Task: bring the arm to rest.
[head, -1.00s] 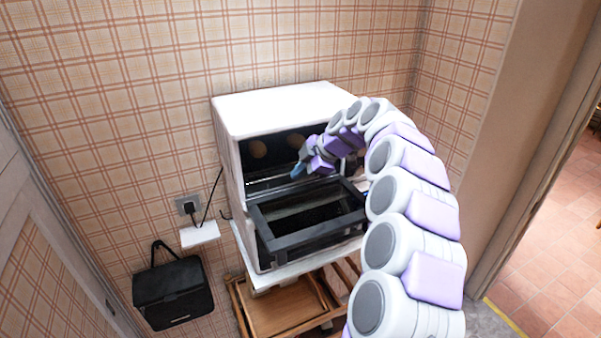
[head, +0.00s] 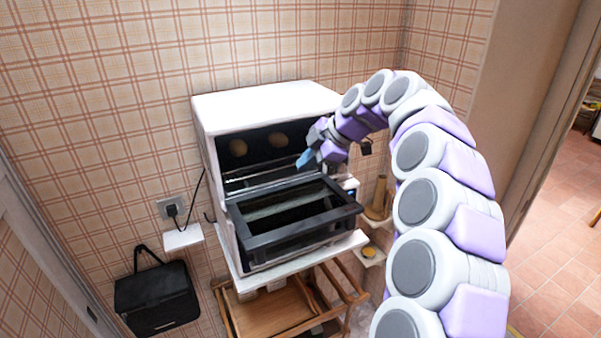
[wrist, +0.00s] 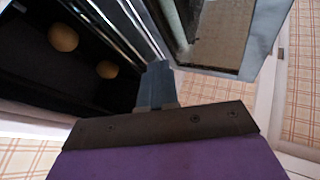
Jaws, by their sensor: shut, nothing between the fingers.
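My arm (head: 425,208) rises on the right in the head view and bends over toward a white toaster oven. My gripper (head: 304,159) is shut and empty at the right side of the oven's open front, above the lowered door. In the wrist view its blue-grey fingers (wrist: 158,84) are together, with the dark oven interior to the left and the door's frame to the right. They appear apart from the oven and door, though the exact gap is hard to tell.
Two round brown items (head: 237,148) are inside. A black bag (head: 157,298) hangs at left. A small shelf (head: 368,254) is right of the oven. An open doorway is at far right.

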